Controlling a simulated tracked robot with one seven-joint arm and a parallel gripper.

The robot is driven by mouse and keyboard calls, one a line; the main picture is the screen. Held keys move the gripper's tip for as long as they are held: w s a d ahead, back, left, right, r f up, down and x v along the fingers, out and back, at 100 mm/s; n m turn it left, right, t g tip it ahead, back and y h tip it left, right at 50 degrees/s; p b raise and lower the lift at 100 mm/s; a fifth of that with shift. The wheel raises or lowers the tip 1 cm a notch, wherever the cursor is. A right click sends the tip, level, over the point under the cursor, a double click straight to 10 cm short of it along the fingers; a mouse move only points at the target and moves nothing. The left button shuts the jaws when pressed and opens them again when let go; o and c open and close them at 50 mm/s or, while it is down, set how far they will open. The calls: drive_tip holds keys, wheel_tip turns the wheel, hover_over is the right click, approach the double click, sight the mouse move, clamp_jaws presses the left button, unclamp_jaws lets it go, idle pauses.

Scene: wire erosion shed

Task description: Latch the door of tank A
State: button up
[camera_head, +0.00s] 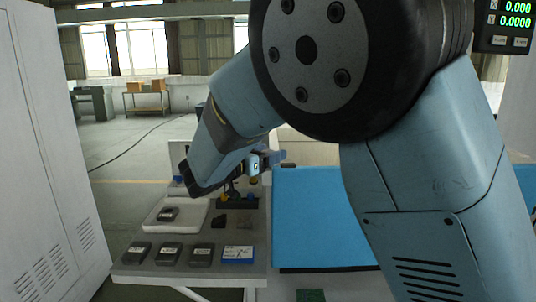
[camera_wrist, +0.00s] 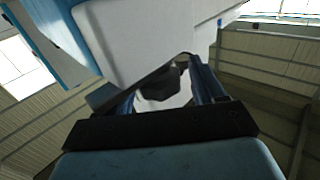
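My gripper (camera_wrist: 162,88) shows in the wrist view with its two fingers standing well apart, open. A dark, blunt knob-like part (camera_wrist: 163,84) shows between or beyond the fingers; no contact with them is clear. Behind it is a large white body with blue edges (camera_wrist: 150,40); I cannot tell whether it is tank A. In the head view my gripper (camera_head: 266,161) is small and partly hidden by my arm, above the back right of a grey table. A blue panel (camera_head: 315,220) stands right of the table, partly behind my arm. Tank A's door and latch cannot be made out.
The grey table (camera_head: 190,282) carries several dark boxes, a blue-and-white box (camera_head: 238,254) and a white tray (camera_head: 158,223). A tall white cabinet (camera_head: 45,160) stands at the left. A display (camera_head: 508,25) hangs at the upper right. Open floor lies behind the table.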

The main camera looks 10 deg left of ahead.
drive_tip(key=c, duration=0.9)
